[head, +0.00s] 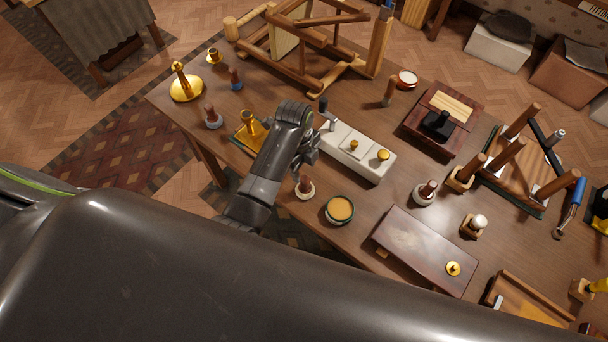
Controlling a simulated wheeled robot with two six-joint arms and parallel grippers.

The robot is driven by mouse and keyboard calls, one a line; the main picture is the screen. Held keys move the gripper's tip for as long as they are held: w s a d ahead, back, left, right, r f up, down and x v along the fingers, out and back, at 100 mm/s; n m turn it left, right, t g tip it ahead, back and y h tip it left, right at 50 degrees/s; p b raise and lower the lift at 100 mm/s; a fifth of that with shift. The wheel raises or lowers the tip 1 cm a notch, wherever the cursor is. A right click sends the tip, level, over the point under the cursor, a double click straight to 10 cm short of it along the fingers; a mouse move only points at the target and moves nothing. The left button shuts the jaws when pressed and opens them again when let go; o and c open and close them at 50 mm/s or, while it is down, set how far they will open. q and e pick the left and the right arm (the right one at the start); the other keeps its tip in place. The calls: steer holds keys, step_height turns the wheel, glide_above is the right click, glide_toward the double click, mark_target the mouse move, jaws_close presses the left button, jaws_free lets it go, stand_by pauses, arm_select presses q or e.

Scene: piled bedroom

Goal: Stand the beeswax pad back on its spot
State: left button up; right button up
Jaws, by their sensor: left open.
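A round dark-green tin with an amber top (340,209), which looks like the beeswax pad, stands upright on the wooden table (300,238) near its front edge. My left gripper (314,148) is open above the table, up and to the left of the tin and apart from it. Its fingers are beside the left end of a white box with brass knobs (352,154); I cannot tell if they touch it. Nothing shows between the fingers. I cannot make out a marked spot for the pad. My right gripper is out of view.
A wooden-handled stamp (305,187) stands close left of the tin, and a dark flat box (424,248) lies to its right. A brass piece on a green base (250,131) is partly behind my left arm. An overturned wooden frame (310,45) fills the back.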

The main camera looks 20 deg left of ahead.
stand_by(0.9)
arm_select(q)
steer(key=s+a+r+n+t+y, duration=0.1)
steer(key=s+a+n+t+y, duration=0.1)
steer(key=s+a+n, duration=0.95)
steer(key=s+a+r+n+t+y, duration=0.15)
steer(key=s+a+r+n, duration=0.35)
steer(key=s+r+n, duration=0.5)
step_height(320, 180, down, 35)
steer(key=s+a+n+b, duration=0.1)
steer(key=s+b, duration=0.2)
steer(key=b, duration=0.5)
steer(key=s+f+g+b, duration=0.1)
steer(key=s+f+b, duration=0.2)
steer(key=s+f, duration=0.4)
steer(key=s+d+f+g+h+b, duration=0.1)
steer(key=s+f+b, duration=0.2)
steer(key=s+f, duration=0.4)
step_height(320, 180, down, 8)
steer(key=shift+s+r, duration=0.15)
steer(key=shift+r, duration=0.05)
